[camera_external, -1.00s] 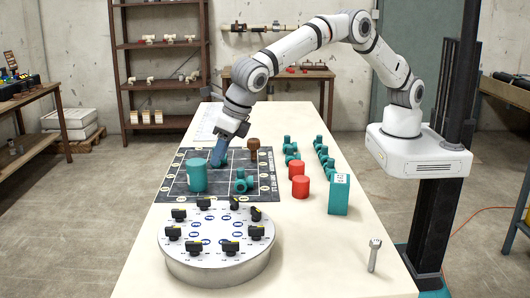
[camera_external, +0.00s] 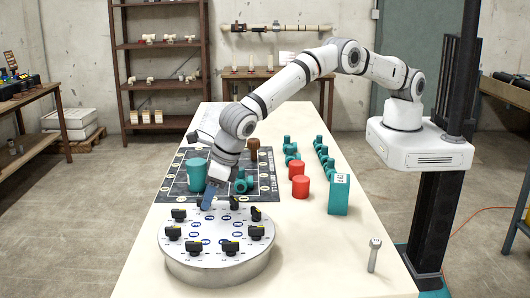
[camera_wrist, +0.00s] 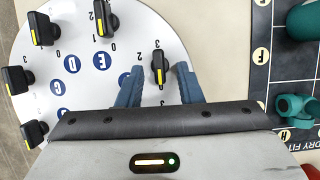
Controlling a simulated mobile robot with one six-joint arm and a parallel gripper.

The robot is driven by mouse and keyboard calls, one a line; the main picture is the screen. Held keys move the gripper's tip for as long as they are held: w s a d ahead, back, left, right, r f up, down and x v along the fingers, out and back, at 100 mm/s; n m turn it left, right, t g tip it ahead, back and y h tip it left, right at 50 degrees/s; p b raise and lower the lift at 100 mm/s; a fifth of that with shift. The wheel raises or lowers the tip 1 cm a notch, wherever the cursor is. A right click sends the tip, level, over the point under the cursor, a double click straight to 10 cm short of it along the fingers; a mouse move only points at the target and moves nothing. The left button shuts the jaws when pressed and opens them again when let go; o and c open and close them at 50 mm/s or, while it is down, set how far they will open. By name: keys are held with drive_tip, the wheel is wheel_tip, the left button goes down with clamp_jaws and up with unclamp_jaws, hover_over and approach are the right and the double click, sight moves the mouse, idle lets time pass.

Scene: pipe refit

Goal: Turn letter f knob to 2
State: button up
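The round dial plate (camera_external: 217,272) stands at the near end of the table with several black knobs around its top. My gripper (camera_external: 208,197) points down over the plate's far edge. In the wrist view my gripper's blue fingers (camera_wrist: 159,88) are open, one on each side of a black knob (camera_wrist: 160,67). The knob's yellow mark points toward the bottom of that picture. A blue letter disc (camera_wrist: 125,78) left of this knob is partly hidden by a finger, and I cannot read it surely. I cannot tell whether a finger touches the knob.
Another knob (camera_wrist: 105,18) is close at upper left. Beyond the plate lies a dark mat (camera_external: 267,183) with a teal cup (camera_external: 195,175) and teal fitting (camera_external: 241,183). Red cylinders (camera_external: 300,187), a teal box (camera_external: 339,194) and a bolt (camera_external: 374,255) stand to the right.

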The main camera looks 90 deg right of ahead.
drive_tip(key=shift+c, duration=0.4)
clamp_jaws()
drive_tip(key=shift+m+b, duration=0.3)
drive_tip(key=shift+a+m+h+b, duration=0.15)
drive_tip(key=shift+m+h+b, duration=0.2)
drive_tip(key=shift+m, duration=0.25)
drive_tip(key=shift+a+m+h, duration=0.1)
drive_tip(key=shift+m+h, duration=0.15)
drive_tip(key=shift+m, duration=0.35)
drive_tip(key=shift+w+a+r+m+h+p, duration=0.1)
drive_tip(key=shift+m+h+p, duration=0.15)
drive_tip(key=shift+m, duration=0.4)
drive_tip(key=shift+w+a+r+m+h+p, duration=0.15)
drive_tip(key=shift+m+p, duration=0.2)
drive_tip(key=shift+m, duration=0.3)
drive_tip(key=shift+s+d+f+m+p, duration=0.15)
drive_tip(key=shift+m+p, duration=0.2)
drive_tip(key=shift+m, duration=0.05)
drive_tip(key=shift+o, duration=0.4)
unclamp_jaws()
